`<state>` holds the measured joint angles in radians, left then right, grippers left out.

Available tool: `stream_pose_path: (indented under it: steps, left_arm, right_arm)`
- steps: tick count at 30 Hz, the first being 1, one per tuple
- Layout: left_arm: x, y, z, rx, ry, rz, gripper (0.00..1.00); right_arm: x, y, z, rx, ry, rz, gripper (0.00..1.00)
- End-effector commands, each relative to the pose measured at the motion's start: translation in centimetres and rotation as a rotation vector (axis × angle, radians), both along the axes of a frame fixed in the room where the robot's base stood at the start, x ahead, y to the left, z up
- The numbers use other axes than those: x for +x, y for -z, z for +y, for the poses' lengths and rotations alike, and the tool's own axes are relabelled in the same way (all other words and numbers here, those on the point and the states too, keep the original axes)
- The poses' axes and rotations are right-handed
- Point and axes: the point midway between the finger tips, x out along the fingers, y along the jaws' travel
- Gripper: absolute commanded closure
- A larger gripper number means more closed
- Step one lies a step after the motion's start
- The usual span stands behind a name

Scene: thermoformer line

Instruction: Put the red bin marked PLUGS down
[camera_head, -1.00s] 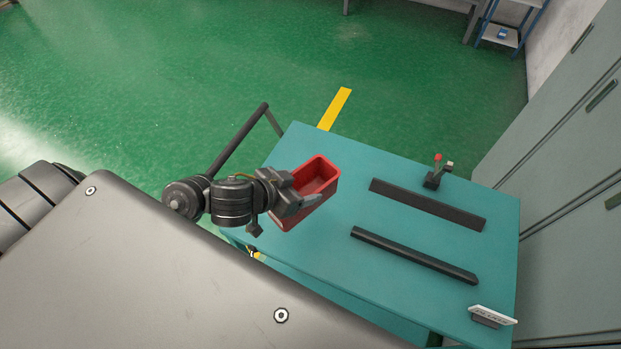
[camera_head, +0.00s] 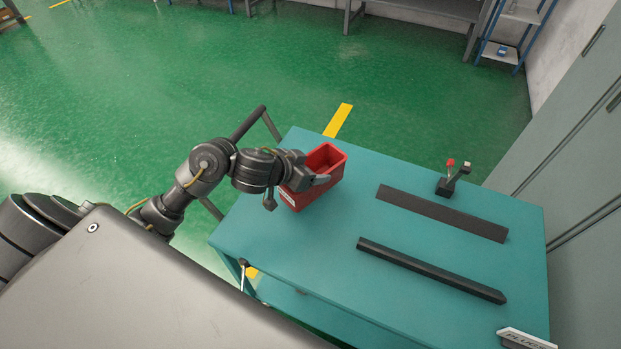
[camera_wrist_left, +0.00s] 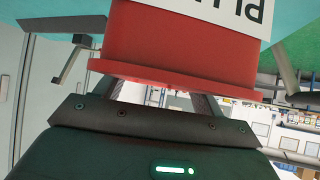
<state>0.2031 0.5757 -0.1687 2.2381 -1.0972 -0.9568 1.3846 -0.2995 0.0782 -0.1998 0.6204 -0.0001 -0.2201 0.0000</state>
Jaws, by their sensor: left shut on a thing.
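The red bin (camera_head: 303,193) is at the far left part of the teal table (camera_head: 290,258) in the head view. It looks upright and empty, with its open top up. My left gripper (camera_head: 322,180) is shut on its near rim. In the left wrist view the red bin (camera_wrist_left: 180,45) fills the upper middle, with part of a white label showing dark letters. I cannot tell whether the bin's base touches the table or hangs just above it. My right gripper is not in view.
Two dark bars (camera_head: 440,214) (camera_head: 430,270) lie on the table right of the bin. A small black stand with a red knob (camera_head: 447,180) is at the back edge. A sign reading PLUGS (camera_head: 525,339) stands at the near right corner. Grey cabinets (camera_head: 585,230) stand at right.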

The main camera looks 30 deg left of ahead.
Motion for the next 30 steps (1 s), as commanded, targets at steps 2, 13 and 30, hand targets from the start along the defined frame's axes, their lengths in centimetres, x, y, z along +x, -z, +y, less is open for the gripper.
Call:
stream_pose_path:
  steps: [2, 13, 30]
  left_arm:
    - [0.6, 1.1, 0.2, -0.002, -0.003, 0.0, 0.61]
    - [0.7, 3.9, 0.2, -0.001, -0.001, -0.002, 0.61]
    - [0.7, 4.2, 0.2, -0.001, -0.001, -0.001, 0.09]
  right_arm:
    - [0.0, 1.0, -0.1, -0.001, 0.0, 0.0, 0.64]
    - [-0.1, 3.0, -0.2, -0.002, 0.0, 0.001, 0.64]
    - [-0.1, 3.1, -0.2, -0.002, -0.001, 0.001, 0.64]
